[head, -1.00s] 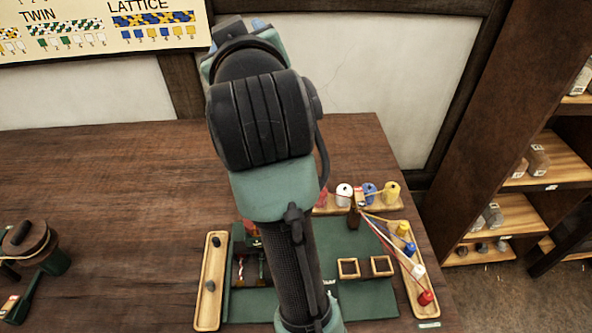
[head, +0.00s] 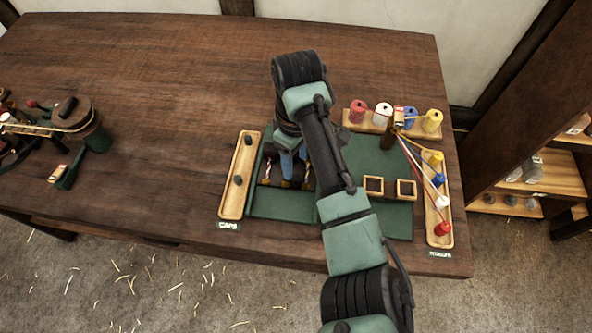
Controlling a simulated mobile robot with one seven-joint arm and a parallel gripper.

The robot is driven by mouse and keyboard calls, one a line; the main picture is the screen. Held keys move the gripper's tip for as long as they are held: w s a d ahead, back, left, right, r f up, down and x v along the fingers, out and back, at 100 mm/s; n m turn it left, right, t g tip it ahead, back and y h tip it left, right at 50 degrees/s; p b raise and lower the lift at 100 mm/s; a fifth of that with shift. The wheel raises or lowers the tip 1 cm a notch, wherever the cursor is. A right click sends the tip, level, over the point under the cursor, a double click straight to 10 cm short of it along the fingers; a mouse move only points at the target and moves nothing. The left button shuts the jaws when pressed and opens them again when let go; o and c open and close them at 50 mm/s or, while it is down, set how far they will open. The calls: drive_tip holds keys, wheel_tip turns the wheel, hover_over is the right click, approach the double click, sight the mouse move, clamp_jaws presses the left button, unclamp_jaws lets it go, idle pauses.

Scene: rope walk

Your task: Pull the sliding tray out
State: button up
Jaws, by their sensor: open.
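A green board-like unit (head: 375,160) lies on the bench, with a flat green front part (head: 283,205) below a dark recess. I cannot tell for certain which part is the sliding tray; no handle is clearly visible. My gripper (head: 290,172), with bluish fingers, points down over the recess at the unit's left side. It looks open, and I see nothing held. Small red-and-white striped pieces (head: 268,168) show in the recess beside the fingers. My arm crosses the unit and hides its middle, so contact cannot be judged.
A wooden caps tray (head: 233,200) holding dark pieces lies left of the unit. A wooden tray with coloured reels (head: 443,229) lies right, joined by cords to a dark post (head: 388,135). More spools (head: 383,115) stand behind.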

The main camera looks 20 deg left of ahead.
sight(296, 177)
wheel_tip(296, 177, down, 6)
idle(0.4)
clamp_jaws()
drive_tip(key=shift+r, duration=0.1)
idle(1.1)
